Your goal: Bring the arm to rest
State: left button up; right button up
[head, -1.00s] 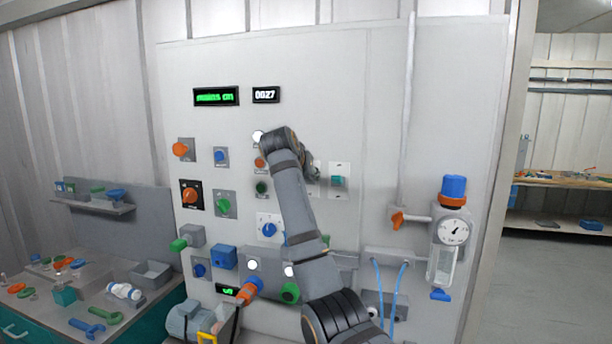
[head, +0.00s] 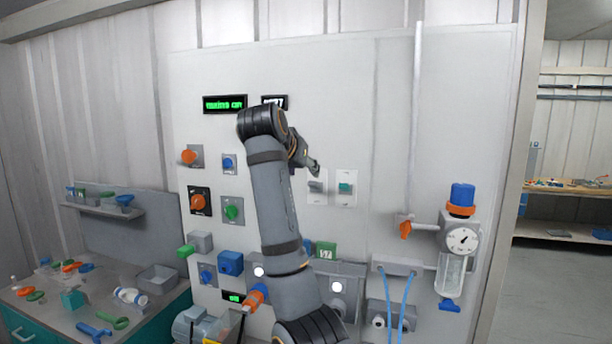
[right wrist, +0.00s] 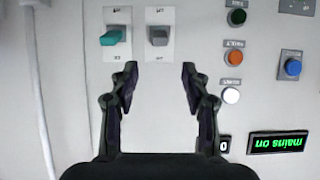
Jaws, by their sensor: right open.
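My right arm reaches up across the control panel (head: 385,90) in the head view. Its gripper (head: 315,168) points at the panel near a grey toggle switch (head: 316,187) and a teal toggle switch (head: 345,188). In the right wrist view my right gripper (right wrist: 157,75) is open, with nothing between its fingers. The grey switch (right wrist: 158,36) and the teal switch (right wrist: 115,37) lie beyond the fingertips, apart from them as far as I can tell. My left gripper is not in view.
A green-lit display (head: 224,105) and several knobs sit left of my arm. A gauge with a blue-capped vessel (head: 461,240) and an orange valve handle (head: 405,229) stand to the right. A bench (head: 60,315) with loose parts is at lower left. The upper right panel is clear.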

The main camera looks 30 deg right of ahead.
dwell(0.5)
jog(key=s+a+f+n+g+y, duration=0.1)
jog(key=s+f+n+y, duration=0.15)
jog(key=f, duration=1.65)
jog(key=s+a+f+n+g+y, duration=0.1)
jog(key=s+a+f+n+y, duration=0.2)
jog(key=f, duration=1.6)
jog(key=s+a+f+n+g+y, duration=0.1)
jog(key=s+a+f+n, duration=0.2)
jog(key=s+f, duration=0.7)
jog(key=s+a+f+n+g+y, duration=0.25)
jog(key=s+f, duration=0.45)
jog(key=s, duration=0.8)
notch_tip(320, 180, down, 28)
jog(key=s+d+b, duration=0.2)
jog(key=s, duration=0.1)
jog(key=s+f+g+b, duration=0.1)
jog(key=s+f, duration=1.6)
jog(key=s, duration=0.1)
jog(key=shift+d+f+m, duration=0.25)
jog(key=shift+d+m, duration=0.1)
jog(key=shift+m, duration=0.05)
